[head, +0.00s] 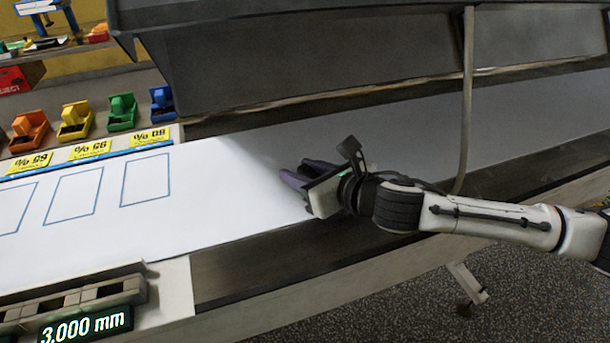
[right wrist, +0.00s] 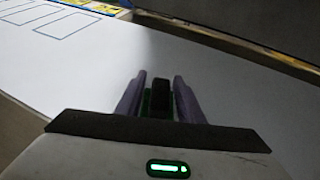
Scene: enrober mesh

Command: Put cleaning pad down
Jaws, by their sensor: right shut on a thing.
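My right gripper (head: 296,172) reaches in from the right over the white belt surface, with its purple fingers pointing left and away. In the right wrist view, the fingers (right wrist: 159,79) are closed on a small dark thing with green along its lower part, which looks like the cleaning pad (right wrist: 161,98). The fingers and wrist hide most of it, and in the head view I cannot make it out. I cannot tell whether it touches the white surface (head: 228,200). My left gripper is not in view.
Blue-outlined rectangles (head: 145,180) lie on the white surface at left, with yellow percent labels (head: 150,137) behind. Orange, yellow, green (head: 122,112) and blue bins stand beyond. A dark hood (head: 300,60) overhangs the back. A display reading 3.000 mm (head: 85,326) is at front left.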

